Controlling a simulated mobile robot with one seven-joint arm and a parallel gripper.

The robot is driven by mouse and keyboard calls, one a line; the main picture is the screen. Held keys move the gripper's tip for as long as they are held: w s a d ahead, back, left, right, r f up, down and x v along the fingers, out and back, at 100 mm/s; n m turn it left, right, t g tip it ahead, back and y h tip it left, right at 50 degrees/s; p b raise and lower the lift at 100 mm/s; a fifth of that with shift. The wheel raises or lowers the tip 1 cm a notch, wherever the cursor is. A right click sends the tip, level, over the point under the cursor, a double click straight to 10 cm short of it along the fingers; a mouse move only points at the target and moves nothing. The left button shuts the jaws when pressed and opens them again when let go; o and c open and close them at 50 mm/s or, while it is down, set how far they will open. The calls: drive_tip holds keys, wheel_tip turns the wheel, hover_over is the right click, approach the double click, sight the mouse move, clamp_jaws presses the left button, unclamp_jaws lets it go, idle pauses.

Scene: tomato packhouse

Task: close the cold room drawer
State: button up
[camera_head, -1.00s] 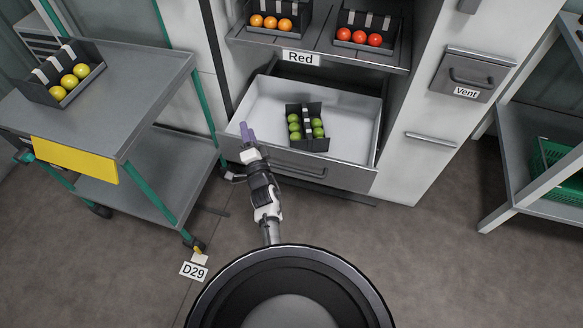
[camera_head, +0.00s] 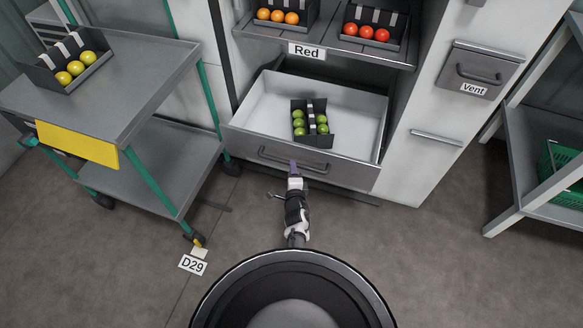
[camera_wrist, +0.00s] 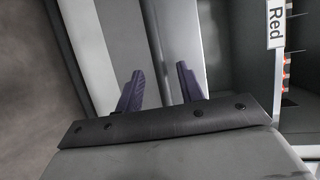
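The cold room drawer (camera_head: 352,176) stands open below the shelf marked Red. It has a grey front with a bar handle (camera_head: 268,156) and a white inside. A dark carton of green tomatoes (camera_head: 320,139) sits in it. My gripper (camera_head: 293,166) is at the middle of the drawer front, over part of the handle. I cannot tell whether it touches.
A grey trolley (camera_head: 150,75) with a carton of yellow tomatoes (camera_head: 70,62) stands on the left. Cartons of orange and red tomatoes sit on the shelf (camera_head: 260,34) above the drawer. A vent panel (camera_head: 480,70) is at the right. A rack (camera_head: 530,165) holds a green crate (camera_head: 562,166).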

drive_tip(key=w, duration=0.1)
drive_tip(key=w+f+b, duration=0.1)
drive_tip(key=w, duration=0.1)
drive_tip(key=shift+w+a+b, duration=0.15)
drive_tip(key=shift+w+b, duration=0.1)
drive_tip(key=shift+b, duration=0.05)
drive_tip(key=shift+w+r, duration=0.15)
drive_tip(key=shift+w, duration=0.15)
drive_tip(key=shift+c, duration=0.4)
clamp_jaws()
